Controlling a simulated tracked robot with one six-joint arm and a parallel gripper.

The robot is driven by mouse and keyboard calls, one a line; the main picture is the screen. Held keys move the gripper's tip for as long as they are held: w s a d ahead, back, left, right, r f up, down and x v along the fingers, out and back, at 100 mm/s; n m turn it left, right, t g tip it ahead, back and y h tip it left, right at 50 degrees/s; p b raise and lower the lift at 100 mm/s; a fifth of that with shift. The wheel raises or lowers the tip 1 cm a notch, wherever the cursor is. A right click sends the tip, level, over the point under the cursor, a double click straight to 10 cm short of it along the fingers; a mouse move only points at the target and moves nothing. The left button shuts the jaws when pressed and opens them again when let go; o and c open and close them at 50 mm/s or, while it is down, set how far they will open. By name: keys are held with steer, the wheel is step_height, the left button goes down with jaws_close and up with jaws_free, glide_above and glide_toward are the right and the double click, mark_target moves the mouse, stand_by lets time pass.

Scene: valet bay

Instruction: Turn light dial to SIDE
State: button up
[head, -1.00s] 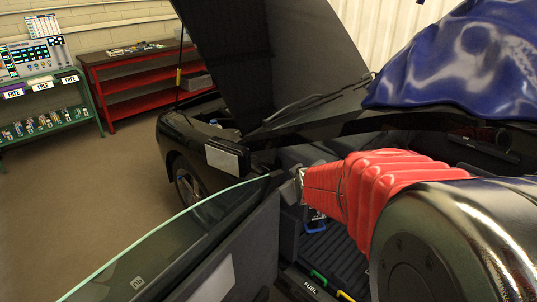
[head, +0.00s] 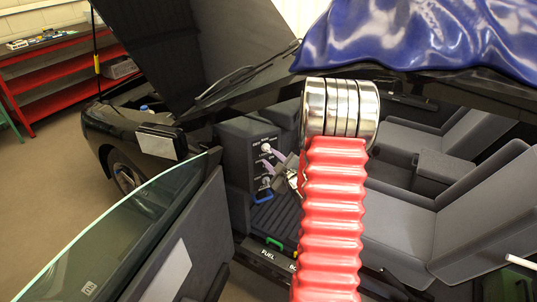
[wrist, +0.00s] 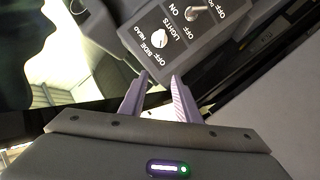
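The light dial (wrist: 159,38) is a small white round knob on a dark panel in the wrist view. It is marked LIGHTS, with OFF, SIDE and HEAD printed beside it. I cannot tell for sure which mark it points at. My gripper (wrist: 159,80) is open, its two purple fingers apart with nothing between them. The fingertips are just short of the dial, and the dial lies ahead of the gap. In the head view my gripper (head: 267,156) is in front of the dark control panel (head: 237,150), partly covering its controls.
A toggle switch (wrist: 196,12) marked ON and OFF sits beside the dial. The open car door (head: 190,240) stands at the left. Grey seats (head: 400,220) are at the right. A blue cover (head: 420,35) lies over the car's top. A green handle (head: 274,242) is low by the sill.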

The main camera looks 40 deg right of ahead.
mark_target(268, 151)
steer(key=s+d+f+t, duration=0.2)
steer(key=s+d+f, duration=0.1)
steer(key=s+f, duration=0.2)
steer(key=shift+d+f+t, duration=0.2)
steer(key=shift+f+t, duration=0.1)
steer(key=shift+f, duration=0.05)
steer(key=shift+w, duration=0.1)
steer(key=x, duration=1.3)
steer(key=shift+w, duration=0.35)
steer(key=shift+c, duration=0.6)
jaws_close()
steer(key=shift+a+f, duration=0.1)
